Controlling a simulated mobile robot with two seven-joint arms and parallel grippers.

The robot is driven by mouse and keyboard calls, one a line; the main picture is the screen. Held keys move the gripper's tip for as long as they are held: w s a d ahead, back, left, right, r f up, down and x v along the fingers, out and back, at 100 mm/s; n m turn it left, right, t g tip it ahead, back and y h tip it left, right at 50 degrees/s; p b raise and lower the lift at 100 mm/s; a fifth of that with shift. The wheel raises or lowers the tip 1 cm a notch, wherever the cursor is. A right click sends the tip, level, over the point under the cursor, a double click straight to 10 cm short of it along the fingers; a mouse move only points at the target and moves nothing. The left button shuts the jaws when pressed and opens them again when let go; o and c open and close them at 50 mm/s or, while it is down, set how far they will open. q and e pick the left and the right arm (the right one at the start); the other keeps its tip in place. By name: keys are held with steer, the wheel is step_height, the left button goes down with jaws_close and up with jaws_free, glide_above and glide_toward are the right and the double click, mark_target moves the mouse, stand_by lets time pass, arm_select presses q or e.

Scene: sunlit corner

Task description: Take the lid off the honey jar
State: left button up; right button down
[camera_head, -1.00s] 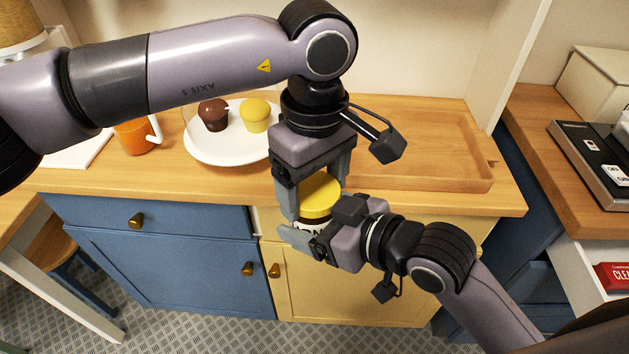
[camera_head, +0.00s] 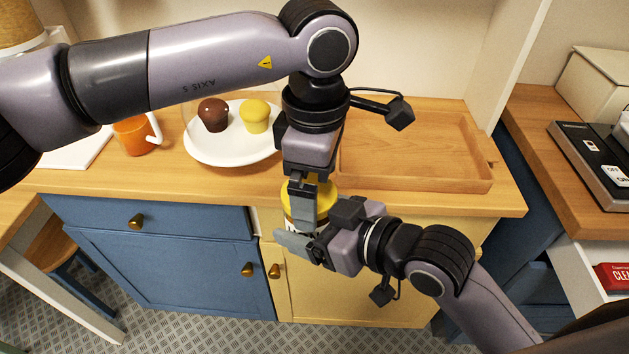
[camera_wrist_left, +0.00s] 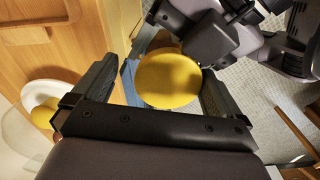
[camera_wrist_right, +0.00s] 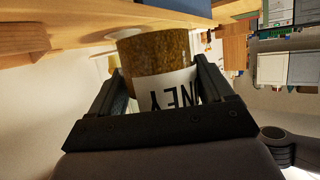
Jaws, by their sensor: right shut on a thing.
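The honey jar (camera_wrist_right: 155,52) is a brown jar with a white label, partly readable as "NEY" in the right wrist view. My right gripper (camera_head: 303,238) is shut on the jar and holds it off the counter, in front of its edge. The round yellow lid (camera_head: 325,192) is on top of the jar; it also shows in the left wrist view (camera_wrist_left: 168,80). My left gripper (camera_head: 303,208) points down over the lid. Its fingers are open on either side of the lid, with a gap visible on the left. In the head view the left gripper hides much of the jar and lid.
A wooden tray (camera_head: 480,183) lies on the counter behind the grippers. A white plate (camera_head: 225,156) with a brown and a yellow muffin, and an orange mug (camera_head: 133,137), stand to the left. Blue and yellow cabinets are below. The counter's front left is clear.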

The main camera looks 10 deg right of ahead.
arm_select(q)
steer(key=shift+r, duration=2.3)
steer(key=shift+c, duration=0.2)
steer(key=m, duration=0.1)
steer(key=r+m, duration=0.1)
steer(key=m, duration=0.1)
steer(key=shift+s+a+r+m, duration=0.15)
steer(key=shift+s+r+m, duration=0.1)
steer(key=shift+r+m, duration=0.1)
steer(key=m, duration=0.1)
steer(key=r+m, duration=0.1)
steer(key=m, duration=0.1)
steer(key=shift+a+r, duration=0.25)
steer(key=shift+f, duration=3.95)
steer(key=c, duration=1.1)
steer(key=n, duration=0.9)
steer(key=shift+n, duration=0.25)
